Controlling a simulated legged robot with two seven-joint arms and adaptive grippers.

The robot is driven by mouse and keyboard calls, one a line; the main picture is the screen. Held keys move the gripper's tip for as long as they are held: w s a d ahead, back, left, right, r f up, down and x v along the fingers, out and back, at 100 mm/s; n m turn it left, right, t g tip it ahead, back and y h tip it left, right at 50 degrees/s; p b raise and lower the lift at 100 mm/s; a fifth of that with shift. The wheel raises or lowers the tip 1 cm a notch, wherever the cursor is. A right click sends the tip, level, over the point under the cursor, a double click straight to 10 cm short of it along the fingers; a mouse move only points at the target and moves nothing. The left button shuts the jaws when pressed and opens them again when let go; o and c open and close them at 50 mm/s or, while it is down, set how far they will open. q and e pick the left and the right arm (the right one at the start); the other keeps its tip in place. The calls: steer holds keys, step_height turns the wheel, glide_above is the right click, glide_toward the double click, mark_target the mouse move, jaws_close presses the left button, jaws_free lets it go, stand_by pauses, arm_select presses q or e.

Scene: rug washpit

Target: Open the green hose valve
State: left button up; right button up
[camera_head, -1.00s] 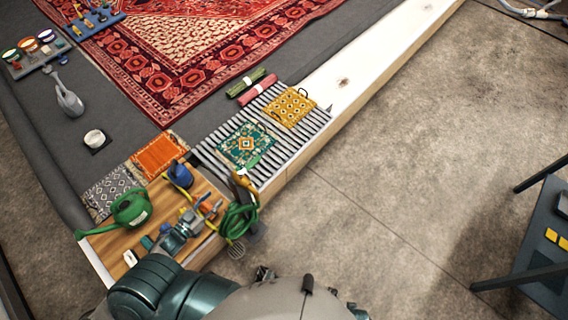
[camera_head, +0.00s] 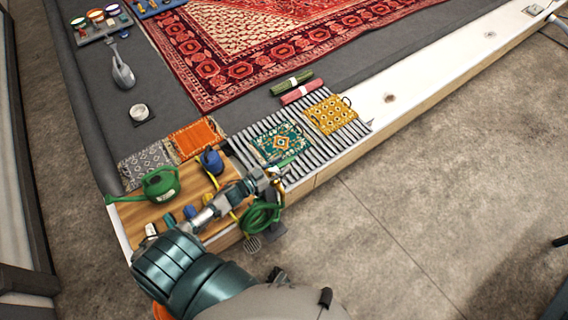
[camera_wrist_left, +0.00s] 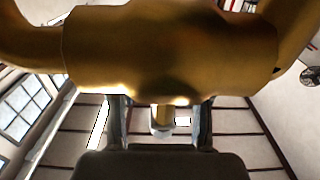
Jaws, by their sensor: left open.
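The green valve handle (camera_head: 286,161) shows as a small green piece beside the striped rack, just past my left gripper (camera_head: 264,178) in the head view. The gripper covers most of the brass valve there. In the left wrist view the brass valve body (camera_wrist_left: 170,50) fills the upper part, very close. The green hose (camera_head: 262,218) hangs coiled just below the gripper. My right gripper is not in view.
Small rugs lie on the striped rack (camera_head: 297,177).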

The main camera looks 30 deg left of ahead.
arm_select(q)
steer(key=shift+w+d, duration=0.15)
steer(key=shift+w, duration=0.45)
steer(key=shift+f, duration=0.1)
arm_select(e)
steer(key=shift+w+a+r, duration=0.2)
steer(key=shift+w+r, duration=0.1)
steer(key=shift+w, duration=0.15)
arm_select(q)
steer(key=c, duration=0.7)
jaws_close()
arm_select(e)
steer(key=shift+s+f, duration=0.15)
